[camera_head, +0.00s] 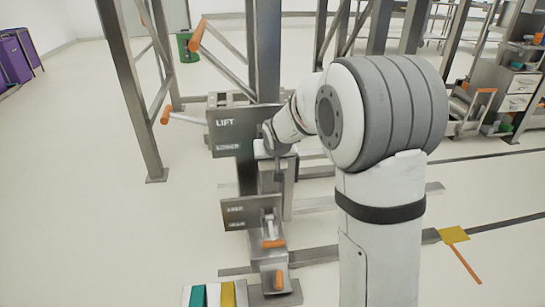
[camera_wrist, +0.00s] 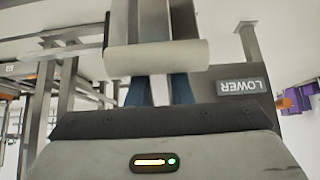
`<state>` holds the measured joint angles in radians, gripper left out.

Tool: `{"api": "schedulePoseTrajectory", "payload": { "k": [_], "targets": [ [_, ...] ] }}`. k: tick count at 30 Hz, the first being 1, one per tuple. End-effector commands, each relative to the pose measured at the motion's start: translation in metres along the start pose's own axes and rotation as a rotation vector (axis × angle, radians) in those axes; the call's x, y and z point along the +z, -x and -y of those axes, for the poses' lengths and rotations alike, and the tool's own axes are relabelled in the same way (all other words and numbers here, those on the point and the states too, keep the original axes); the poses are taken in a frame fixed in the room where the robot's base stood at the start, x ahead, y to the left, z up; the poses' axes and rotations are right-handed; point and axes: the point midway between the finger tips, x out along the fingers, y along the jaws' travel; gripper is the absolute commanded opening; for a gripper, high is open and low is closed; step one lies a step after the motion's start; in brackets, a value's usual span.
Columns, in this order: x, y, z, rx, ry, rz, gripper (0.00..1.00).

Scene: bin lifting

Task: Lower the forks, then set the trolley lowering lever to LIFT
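In the head view the trolley's upper grey plate (camera_head: 228,142) reads LIFT at the top, with a smaller label below. An orange-tipped lever (camera_head: 165,114) sticks out left of it, near the LIFT word. My gripper (camera_head: 277,150) is right of this plate at the steel mast, partly hidden by my arm. In the wrist view the LOWER label (camera_wrist: 243,88) appears upside down. The blue fingers of my gripper (camera_wrist: 159,88) stand apart behind a pale horizontal cylinder (camera_wrist: 155,59), which hides their tips. I cannot tell whether they grip it.
A lower labelled plate (camera_head: 248,212) and an orange-tipped pedal (camera_head: 273,243) sit below on the trolley; another orange handle (camera_head: 279,279) is near the floor. Steel frame legs (camera_head: 133,90) stand to the left. Shelving (camera_head: 515,85) is at the right. Open floor lies at the left.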

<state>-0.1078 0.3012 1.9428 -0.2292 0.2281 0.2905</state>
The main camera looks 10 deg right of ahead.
Motion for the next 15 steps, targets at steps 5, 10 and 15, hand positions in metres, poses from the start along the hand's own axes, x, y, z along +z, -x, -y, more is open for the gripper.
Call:
{"api": "schedulePoseTrajectory", "payload": {
  "k": [5, 10, 15],
  "targets": [
    [0.0121, -0.0059, -0.0011, 0.004, 0.0, 0.029, 0.4],
    [0.0119, -0.0056, -0.0016, 0.005, 0.0, 0.028, 0.54],
    [0.0116, -0.0053, -0.0019, 0.005, 0.0, 0.028, 0.68]
  ]
}}
